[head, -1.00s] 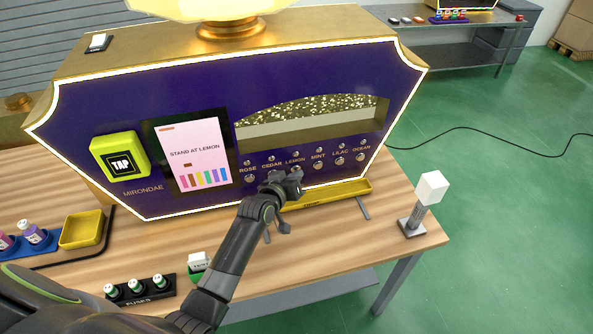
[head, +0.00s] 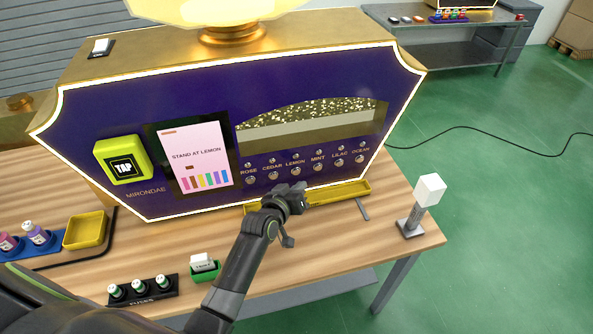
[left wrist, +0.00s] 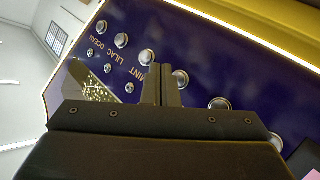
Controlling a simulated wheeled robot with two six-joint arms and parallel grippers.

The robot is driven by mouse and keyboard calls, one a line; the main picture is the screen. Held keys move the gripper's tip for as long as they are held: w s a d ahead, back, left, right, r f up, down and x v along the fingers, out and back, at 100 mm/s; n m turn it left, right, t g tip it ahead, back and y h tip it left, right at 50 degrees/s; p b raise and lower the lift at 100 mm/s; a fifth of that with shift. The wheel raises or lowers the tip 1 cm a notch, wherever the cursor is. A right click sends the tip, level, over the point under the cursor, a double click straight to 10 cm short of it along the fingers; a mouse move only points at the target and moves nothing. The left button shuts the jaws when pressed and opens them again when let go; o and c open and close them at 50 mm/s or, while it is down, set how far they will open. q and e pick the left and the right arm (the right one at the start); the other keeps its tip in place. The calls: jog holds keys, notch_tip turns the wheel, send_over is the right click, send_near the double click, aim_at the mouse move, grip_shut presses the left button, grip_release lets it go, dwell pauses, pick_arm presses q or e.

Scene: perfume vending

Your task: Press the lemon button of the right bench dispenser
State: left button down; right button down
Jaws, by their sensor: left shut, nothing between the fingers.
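The dispenser has a dark blue panel (head: 110,105) with a row of round silver buttons, and its screen (head: 193,158) reads "STAND AT LEMON". The lemon button (head: 296,171) is under the LEMON label, between cedar and mint. It shows in the left wrist view (left wrist: 181,79) just right of the fingertips, partly hidden by a finger. My left gripper (head: 297,189) is shut and empty, just below and in front of the lemon button in the head view. The fingers (left wrist: 162,68) also show in the left wrist view. My right gripper is not in view.
A yellow tray (head: 340,192) lies below the buttons, partly behind my gripper. A white cube on a stand (head: 430,189) is at the bench's right end. A green holder (head: 205,270), a fuse rack (head: 142,290) and a yellow bin (head: 84,230) sit on the wooden bench.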

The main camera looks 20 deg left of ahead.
pick_arm(q)
jog(key=shift+s+d+p, duration=0.15)
jog(key=shift+s+d, duration=0.3)
jog(key=shift+s, duration=0.2)
jog(key=shift+s+d+p, duration=0.15)
jog(key=shift+s+d, duration=0.25)
jog(key=shift+s, duration=0.2)
jog(key=shift+s, duration=0.1)
